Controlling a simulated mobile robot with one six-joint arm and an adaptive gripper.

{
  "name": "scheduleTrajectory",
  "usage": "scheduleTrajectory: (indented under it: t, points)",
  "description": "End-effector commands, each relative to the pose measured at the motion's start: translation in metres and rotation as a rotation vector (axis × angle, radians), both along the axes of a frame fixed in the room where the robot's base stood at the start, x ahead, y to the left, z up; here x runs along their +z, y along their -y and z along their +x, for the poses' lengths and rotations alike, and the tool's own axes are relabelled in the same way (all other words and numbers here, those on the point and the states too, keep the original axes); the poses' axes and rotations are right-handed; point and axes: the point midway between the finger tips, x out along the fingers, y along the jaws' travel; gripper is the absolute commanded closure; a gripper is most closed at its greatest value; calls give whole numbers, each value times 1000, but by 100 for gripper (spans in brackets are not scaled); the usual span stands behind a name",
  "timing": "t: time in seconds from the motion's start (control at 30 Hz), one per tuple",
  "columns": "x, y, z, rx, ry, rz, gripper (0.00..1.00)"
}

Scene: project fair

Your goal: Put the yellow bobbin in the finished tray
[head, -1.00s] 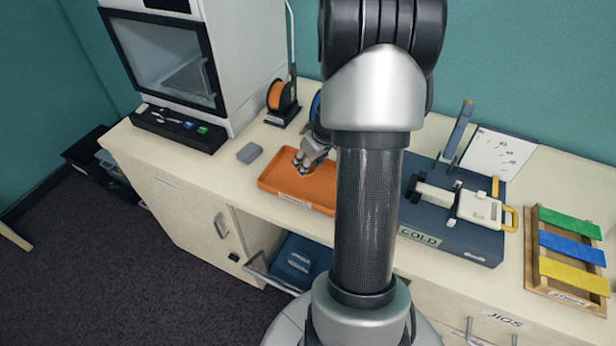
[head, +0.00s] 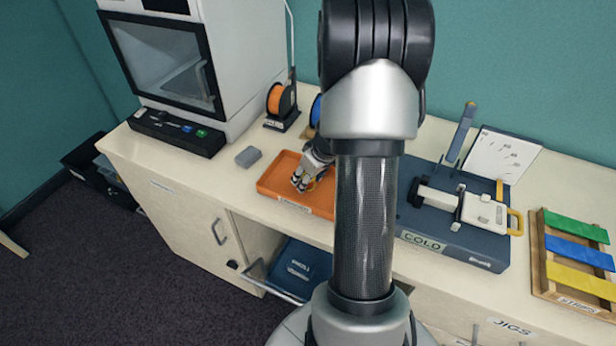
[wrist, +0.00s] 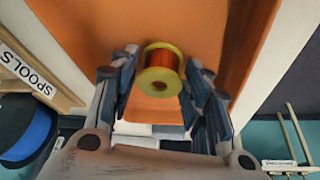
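The yellow bobbin (wrist: 162,70), wound with copper-red wire, sits between my fingertips in the wrist view, with a finger close against each side. My gripper (head: 300,183) is down inside the orange tray (head: 272,186), near its middle. The tray's floor also shows behind the bobbin in the wrist view (wrist: 95,22). The label on the tray's front is too small to read for sure. In the head view my fingers mostly hide the bobbin, and I cannot tell whether it touches the tray floor.
A grey block (head: 248,156) lies left of the tray. Orange (head: 281,98) and blue spools stand behind it. The blue COLD plate (head: 420,236) with a tool on it and the strips rack (head: 545,280) are to the right. A white oven-like machine (head: 240,60) stands back left.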

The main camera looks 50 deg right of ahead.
Motion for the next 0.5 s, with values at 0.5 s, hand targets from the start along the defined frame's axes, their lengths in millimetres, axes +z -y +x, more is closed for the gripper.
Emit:
scheduleTrajectory:
  t: [0.5]
  points:
    - [3,0,0,-1,0,0,44]
